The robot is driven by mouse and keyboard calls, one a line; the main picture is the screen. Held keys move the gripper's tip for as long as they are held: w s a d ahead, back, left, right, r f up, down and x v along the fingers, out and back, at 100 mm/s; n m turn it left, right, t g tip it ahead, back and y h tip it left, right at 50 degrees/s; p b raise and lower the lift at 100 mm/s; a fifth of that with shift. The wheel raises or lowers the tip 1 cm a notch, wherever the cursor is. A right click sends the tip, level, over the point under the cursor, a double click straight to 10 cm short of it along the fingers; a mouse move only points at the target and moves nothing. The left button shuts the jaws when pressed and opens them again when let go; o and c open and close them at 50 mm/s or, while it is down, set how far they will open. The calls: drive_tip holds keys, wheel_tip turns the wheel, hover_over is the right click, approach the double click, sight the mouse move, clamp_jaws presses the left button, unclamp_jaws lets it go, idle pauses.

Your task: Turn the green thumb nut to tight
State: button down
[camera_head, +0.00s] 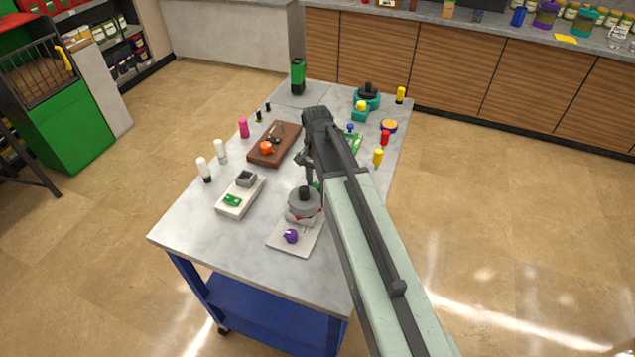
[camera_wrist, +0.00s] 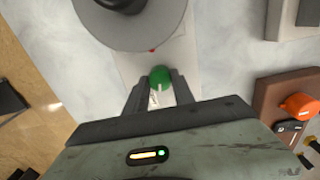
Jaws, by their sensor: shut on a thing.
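The green thumb nut (camera_wrist: 159,77) shows in the wrist view as a round green knob with a pale line on it. My gripper (camera_wrist: 159,88) is shut on it, one dark finger on each side. In the head view, a sliver of the green nut (camera_head: 317,186) shows beside my arm, and my gripper (camera_head: 311,182) reaches down to it. The nut is on a pale base plate (camera_head: 282,243) behind the grey round pump (camera_head: 304,206). The pump also fills the top of the wrist view (camera_wrist: 135,30). Any tightness mark on the nut is too small to read.
A purple knob (camera_head: 291,236) sits on the plate's near end. A brown board with an orange knob (camera_head: 266,147) and a pale plate with a small green part (camera_head: 233,200) lie to the left. Several small bottles stand around. The table's near left corner is clear.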

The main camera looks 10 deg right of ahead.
sight(317, 185)
drive_tip(key=shift+d+m, duration=0.1)
drive_tip(key=shift+m, duration=1.5)
drive_tip(key=c, duration=1.3)
unclamp_jaws()
drive_tip(key=shift+d, duration=0.1)
drive_tip(key=shift+c, duration=0.2)
wheel_tip(317, 185, up, 8)
drive_tip(key=p, duration=0.8)
drive_tip(key=shift+f, duration=0.1)
